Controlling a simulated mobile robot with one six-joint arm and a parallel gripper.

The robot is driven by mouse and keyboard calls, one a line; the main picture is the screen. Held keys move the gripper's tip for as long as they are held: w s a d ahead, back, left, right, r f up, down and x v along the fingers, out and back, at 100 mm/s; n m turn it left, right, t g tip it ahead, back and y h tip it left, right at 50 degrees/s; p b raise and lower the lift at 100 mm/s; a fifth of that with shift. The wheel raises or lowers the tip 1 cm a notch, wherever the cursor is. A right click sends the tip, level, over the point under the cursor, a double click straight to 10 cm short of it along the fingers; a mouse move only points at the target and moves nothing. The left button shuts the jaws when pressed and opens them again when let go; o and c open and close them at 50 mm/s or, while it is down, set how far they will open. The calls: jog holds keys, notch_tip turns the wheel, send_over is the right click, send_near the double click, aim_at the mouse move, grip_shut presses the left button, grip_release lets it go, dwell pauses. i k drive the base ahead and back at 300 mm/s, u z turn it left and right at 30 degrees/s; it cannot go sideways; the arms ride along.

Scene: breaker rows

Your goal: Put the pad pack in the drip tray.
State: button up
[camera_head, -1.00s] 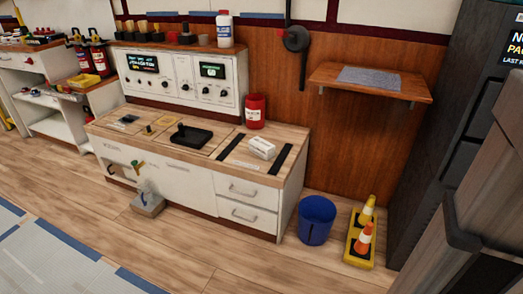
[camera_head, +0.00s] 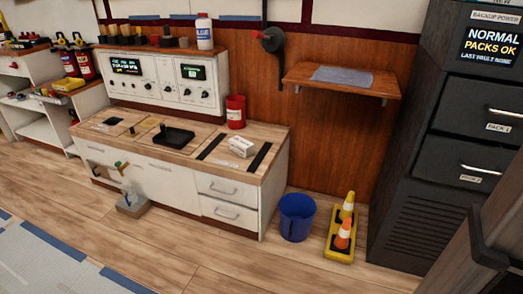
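A white, box-shaped pack (camera_head: 242,146), which looks like the pad pack, lies on the wooden worktop (camera_head: 203,168) between two black strips. A black shallow tray (camera_head: 174,137) with a dark upright part sits left of it on the same top. A grey tray-like box (camera_head: 133,206) stands on the floor against the cabinet front, below a small yellow-and-green valve (camera_head: 120,166), with something clear in it. I cannot tell for sure which of these is the drip tray. My gripper is not in view.
A blue bucket (camera_head: 297,218) and a yellow base with cones (camera_head: 340,247) stand on the floor right of the cabinet. A dark power cabinet (camera_head: 415,215) rises at the right. A wood-grained dark edge (camera_head: 495,225) fills the lower right.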

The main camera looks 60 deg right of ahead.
aim_at(178, 139)
jog(key=z, duration=0.35)
jog(key=k, duration=1.05)
jog(key=z, duration=0.1)
jog(key=i, duration=0.35)
jog(key=u, duration=0.6)
jog(key=i, duration=1.4)
jog(key=z, duration=0.75)
jog(key=i, duration=0.45)
jog(key=z, duration=0.25)
